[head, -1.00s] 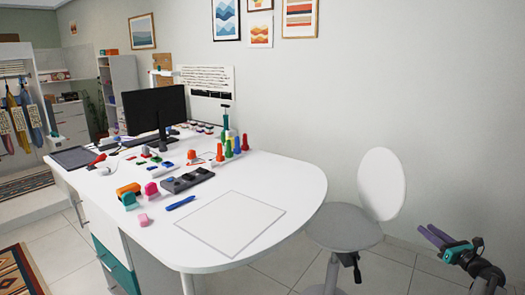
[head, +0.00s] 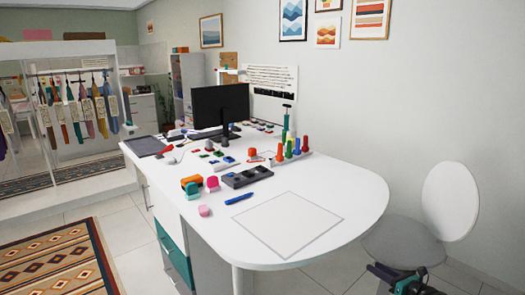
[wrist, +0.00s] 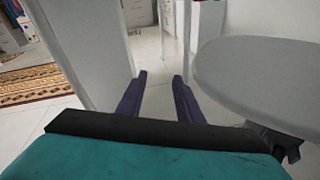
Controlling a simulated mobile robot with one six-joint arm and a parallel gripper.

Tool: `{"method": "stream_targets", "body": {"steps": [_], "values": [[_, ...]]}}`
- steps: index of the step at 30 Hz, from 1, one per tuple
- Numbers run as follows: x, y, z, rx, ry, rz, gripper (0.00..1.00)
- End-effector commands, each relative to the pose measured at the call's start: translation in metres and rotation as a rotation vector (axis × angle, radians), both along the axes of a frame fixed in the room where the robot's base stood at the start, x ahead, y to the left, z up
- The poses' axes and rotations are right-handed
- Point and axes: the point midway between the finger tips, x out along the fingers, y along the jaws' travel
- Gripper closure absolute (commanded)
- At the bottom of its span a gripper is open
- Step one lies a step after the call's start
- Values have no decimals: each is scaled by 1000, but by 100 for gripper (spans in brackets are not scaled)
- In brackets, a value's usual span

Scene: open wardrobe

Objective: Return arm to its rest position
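My gripper (wrist: 160,76) shows in the wrist view with its two dark purple fingers spread apart. Only pale floor shows between them, so it is open and empty. In the head view my gripper (head: 376,272) is low at the bottom right, in front of the chair and beyond the table's right edge. Its teal and dark body is partly cut off by the frame's bottom edge.
A white table (head: 345,190) holds a monitor (head: 220,107), stamps, a blue pen (head: 239,198) and small items. A white round-backed chair (head: 450,200) stands right of it. An open wardrobe (head: 20,190) with hanging clothes is at left, near a patterned rug (head: 55,265).

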Motion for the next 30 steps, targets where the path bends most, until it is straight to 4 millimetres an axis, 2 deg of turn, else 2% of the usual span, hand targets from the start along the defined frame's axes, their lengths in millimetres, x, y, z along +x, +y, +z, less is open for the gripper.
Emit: {"method": "stream_targets", "body": {"steps": [1,7,14,18,23,26,30], "values": [[1,26,-12,-7,20,35,67],[-1,115,-57,-62,88,173,67],[-26,215,-110,-160,158,355,67],[-51,272,-141,-236,190,480,67],[-91,332,-176,-339,219,639,67],[-121,366,-197,-411,229,752,67],[-171,406,-226,-520,232,926,67]]}}
